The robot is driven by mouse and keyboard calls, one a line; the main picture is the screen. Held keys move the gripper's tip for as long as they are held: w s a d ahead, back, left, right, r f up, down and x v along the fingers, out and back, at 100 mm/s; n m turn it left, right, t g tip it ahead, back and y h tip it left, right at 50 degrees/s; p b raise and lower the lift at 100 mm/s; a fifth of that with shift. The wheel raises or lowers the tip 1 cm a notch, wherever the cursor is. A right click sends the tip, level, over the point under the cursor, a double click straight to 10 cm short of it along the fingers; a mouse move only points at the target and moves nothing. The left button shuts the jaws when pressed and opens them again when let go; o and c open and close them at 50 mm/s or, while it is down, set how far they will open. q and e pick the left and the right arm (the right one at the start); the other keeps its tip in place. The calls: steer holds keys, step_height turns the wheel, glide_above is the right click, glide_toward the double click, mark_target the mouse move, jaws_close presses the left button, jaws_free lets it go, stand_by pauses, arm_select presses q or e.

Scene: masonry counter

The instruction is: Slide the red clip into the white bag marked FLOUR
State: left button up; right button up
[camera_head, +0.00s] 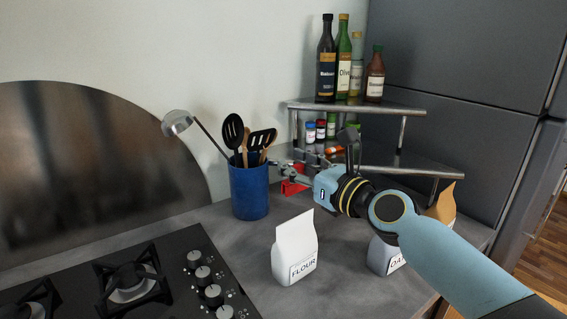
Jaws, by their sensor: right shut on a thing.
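The white bag marked FLOUR (294,250) stands upright on the grey counter, its label facing me. My right gripper (284,173) reaches in from the right and is behind and above the bag, close to the blue utensil pot. It is shut on the red clip (291,187), which shows just below its fingers. The clip is apart from the bag in the picture. Part of the clip and the exact contact are hard to make out. My left gripper is not in view.
A blue pot (249,192) of utensils stands left of my right gripper. A corner shelf (380,107) with bottles and jars stands behind. Another white bag (381,258) is partly hidden by my right arm. The black hob (165,262) is at lower left.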

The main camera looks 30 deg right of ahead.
mark_target(298, 191)
steer(key=shift+s+r, duration=0.15)
steer(key=shift+r, duration=0.1)
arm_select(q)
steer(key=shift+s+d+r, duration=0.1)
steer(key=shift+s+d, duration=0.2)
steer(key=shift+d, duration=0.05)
arm_select(e)
steer(key=shift+f, duration=0.1)
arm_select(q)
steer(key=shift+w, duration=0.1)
arm_select(e)
steer(key=shift+f, duration=0.3)
arm_select(q)
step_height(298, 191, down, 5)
steer(key=b, duration=0.5)
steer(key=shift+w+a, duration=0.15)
arm_select(e)
step_height(298, 191, down, 5)
steer(key=shift+f, duration=0.1)
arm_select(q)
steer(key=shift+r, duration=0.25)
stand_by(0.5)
